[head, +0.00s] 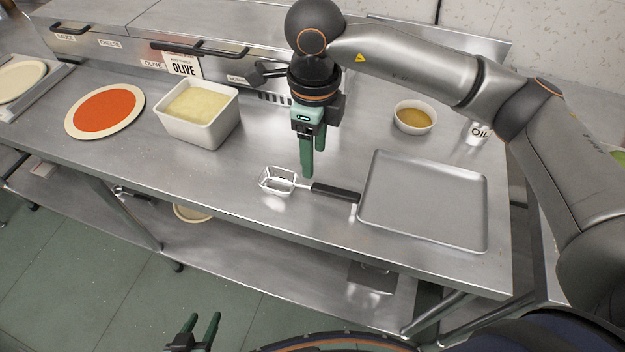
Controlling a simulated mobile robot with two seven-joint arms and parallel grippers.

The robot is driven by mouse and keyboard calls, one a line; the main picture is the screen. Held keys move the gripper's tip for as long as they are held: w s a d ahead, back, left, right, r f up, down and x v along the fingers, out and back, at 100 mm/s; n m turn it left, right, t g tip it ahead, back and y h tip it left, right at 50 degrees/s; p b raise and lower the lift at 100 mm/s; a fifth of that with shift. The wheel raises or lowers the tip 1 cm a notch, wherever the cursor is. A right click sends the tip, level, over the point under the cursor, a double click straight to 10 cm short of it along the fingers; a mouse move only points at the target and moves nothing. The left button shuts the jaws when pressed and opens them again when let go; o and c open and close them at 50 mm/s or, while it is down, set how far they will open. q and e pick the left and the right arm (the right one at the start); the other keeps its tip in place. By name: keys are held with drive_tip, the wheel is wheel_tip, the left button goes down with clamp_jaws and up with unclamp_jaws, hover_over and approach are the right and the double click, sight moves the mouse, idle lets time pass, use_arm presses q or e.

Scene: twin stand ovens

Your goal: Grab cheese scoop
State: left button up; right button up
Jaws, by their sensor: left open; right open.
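The handle's end is close to the left edge of the grey tray. My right gripper (308,172) points down over the scoop, near where the handle meets the head. It is open and empty, with its green fingers nearly overlapping in this view. Whether they touch the scoop cannot be told. My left gripper (198,332) is open and empty at the bottom edge, low in front of the counter.
A white container of grated cheese (200,116) stands left of the scoop. A pizza base with red sauce (105,111) lies further left. The grey tray (424,201) is at right, with an oil bowl (415,117) and OIL cup (478,132) behind. Lidded bins line the back.

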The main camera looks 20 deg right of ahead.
hover_over(317, 186)
drive_tip(key=f, duration=0.4)
drive_tip(key=shift+w+a+f, duration=0.2)
drive_tip(key=shift+w+f, duration=0.05)
drive_tip(key=f, duration=0.1)
drive_tip(key=f+p, duration=0.1)
drive_tip(key=f, duration=0.2)
drive_tip(key=shift+s+d+f+p, duration=0.1)
drive_tip(key=shift+s+d+p, duration=0.15)
drive_tip(key=shift+p, duration=0.1)
drive_tip(key=shift+f, duration=0.55)
clamp_jaws()
